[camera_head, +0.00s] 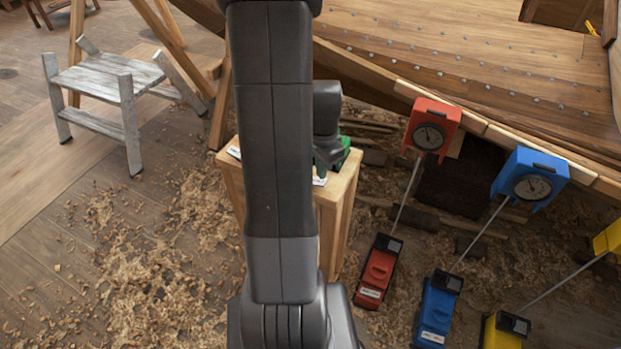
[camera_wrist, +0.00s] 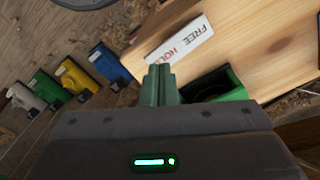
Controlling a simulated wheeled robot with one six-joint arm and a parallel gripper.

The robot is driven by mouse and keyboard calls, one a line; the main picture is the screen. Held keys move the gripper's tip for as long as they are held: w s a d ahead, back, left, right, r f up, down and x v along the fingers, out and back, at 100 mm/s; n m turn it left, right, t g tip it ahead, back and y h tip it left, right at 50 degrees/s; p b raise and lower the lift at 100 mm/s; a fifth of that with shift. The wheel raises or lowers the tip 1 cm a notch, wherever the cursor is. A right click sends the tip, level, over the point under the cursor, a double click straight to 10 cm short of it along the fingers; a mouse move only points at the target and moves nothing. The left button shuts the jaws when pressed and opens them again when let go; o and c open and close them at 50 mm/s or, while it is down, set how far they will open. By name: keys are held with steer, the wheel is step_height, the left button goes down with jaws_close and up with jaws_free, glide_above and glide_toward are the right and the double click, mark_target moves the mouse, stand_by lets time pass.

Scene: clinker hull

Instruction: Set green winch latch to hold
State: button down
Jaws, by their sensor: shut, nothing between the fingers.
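The green winch (camera_wrist: 218,88) sits on a light wooden stand, with a dark opening in its top. Its green edge also shows behind my arm in the head view (camera_head: 345,152). A white label (camera_wrist: 180,42) on the stand reads FREE in black and HOLD in red, with HOLD nearer my fingers. My gripper (camera_wrist: 160,70) is shut and empty, its fingertips just left of the winch body and close to the HOLD end of the label. I cannot make out the latch lever or whether my fingers touch it. In the head view my arm hides most of the winch.
The wooden stand (camera_head: 336,215) is under the winch. Red (camera_head: 377,268), blue (camera_head: 436,308) and yellow (camera_head: 505,331) winches stand to the right, with cables to dial gauges by the hull (camera_head: 470,75). A grey step stool (camera_head: 105,85) stands left; shavings cover the floor.

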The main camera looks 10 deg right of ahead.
steer(key=shift+f+b, duration=1.15)
steer(key=shift+f, duration=0.3)
stand_by(0.6)
steer(key=shift+r+p, duration=2.7)
steer(key=shift+r, duration=0.9)
steer(key=shift+f, duration=0.15)
step_height(320, 180, down, 7)
steer(key=b, duration=0.5)
steer(key=shift+b, duration=0.3)
steer(key=shift+r, duration=0.25)
step_height(320, 180, up, 8)
steer(key=p, duration=0.6)
steer(key=shift+p, duration=0.35)
